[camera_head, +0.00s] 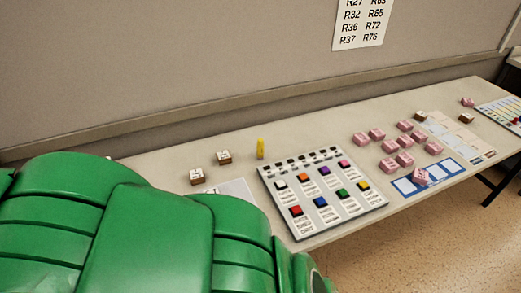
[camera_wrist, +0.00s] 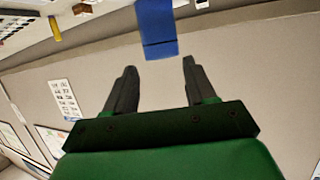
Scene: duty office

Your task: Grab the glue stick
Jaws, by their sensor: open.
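I cannot tell for sure which thing is the glue stick. A blue upright object (camera_wrist: 157,30) with a dark line across it shows in the wrist view, which is upside down. It stands beyond the gap between my fingertips, apart from them; my green arm seems to hide it in the head view. A small yellow upright stick (camera_head: 260,148) stands on the table behind the button panel; it also shows in the wrist view (camera_wrist: 55,28) at the upper left. My gripper (camera_wrist: 159,66) is open and empty; it is hidden in the head view.
The long table (camera_head: 330,232) runs along a grey wall (camera_head: 180,60). The button panel (camera_head: 320,190), wooden-based blocks (camera_head: 224,157) and several pink blocks (camera_head: 405,141) lie on it. A printed sheet (camera_head: 361,22) hangs on the wall. A white item (camera_wrist: 201,4) is near the blue object.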

